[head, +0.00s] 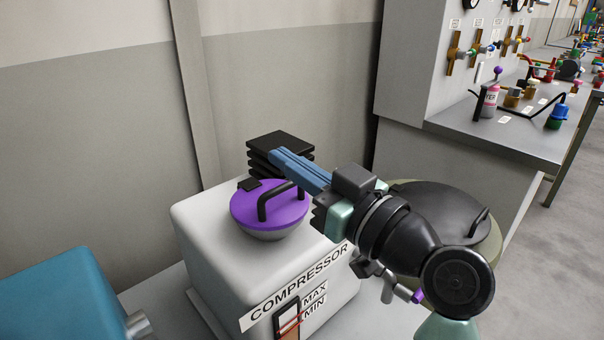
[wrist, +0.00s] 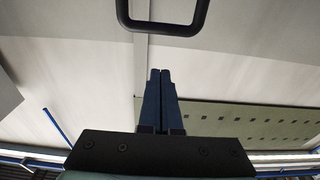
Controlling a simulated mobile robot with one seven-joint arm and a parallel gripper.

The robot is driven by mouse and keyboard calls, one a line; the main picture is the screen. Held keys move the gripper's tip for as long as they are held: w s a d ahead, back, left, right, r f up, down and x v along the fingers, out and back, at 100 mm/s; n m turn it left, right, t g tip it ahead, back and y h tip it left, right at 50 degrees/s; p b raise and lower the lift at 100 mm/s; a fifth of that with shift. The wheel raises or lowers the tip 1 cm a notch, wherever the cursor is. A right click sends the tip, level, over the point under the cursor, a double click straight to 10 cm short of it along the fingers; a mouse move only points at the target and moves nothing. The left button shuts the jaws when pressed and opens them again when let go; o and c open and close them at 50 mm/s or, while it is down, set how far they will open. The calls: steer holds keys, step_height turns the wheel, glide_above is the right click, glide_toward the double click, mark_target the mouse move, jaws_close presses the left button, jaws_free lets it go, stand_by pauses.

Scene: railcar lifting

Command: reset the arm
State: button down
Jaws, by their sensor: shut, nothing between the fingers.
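My gripper (head: 277,157) is in the head view, its two blue fingers together and pointing left, above the compressor. In the wrist view the fingers (wrist: 161,74) are closed side by side with nothing between them. A purple lid (head: 290,212) with a black handle sits on the white compressor (head: 200,235), just below the fingers. A black handle (wrist: 165,28) shows at the top of the wrist view, apart from the fingertips. My forearm hides part of the scene on the right.
A stack of black plates (head: 280,140) stands behind the purple lid, close to the fingertips. A dark round-lidded container (head: 490,250) is behind my arm. A blue box (head: 60,295) is at lower left. A grey counter (head: 500,140) with bottles stands at right. Open floor lies at far right.

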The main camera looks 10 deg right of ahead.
steer(key=f+b+v, duration=0.1)
steer(key=f+v, duration=0.1)
steer(key=v, duration=0.8)
steer(key=w+a+r+m+t+h, duration=0.35)
steer(key=a+r+t+h, duration=0.2)
steer(key=r, duration=0.55)
steer(key=s+a+r+m+t+h, duration=0.35)
steer(key=s+r+t+h, duration=0.2)
steer(key=s+r, duration=0.55)
step_height(320, 180, up, 25)
steer(key=w+p, duration=0.1)
steer(key=p, duration=2.1)
steer(key=shift+t, duration=0.4)
steer(key=shift+a, duration=0.15)
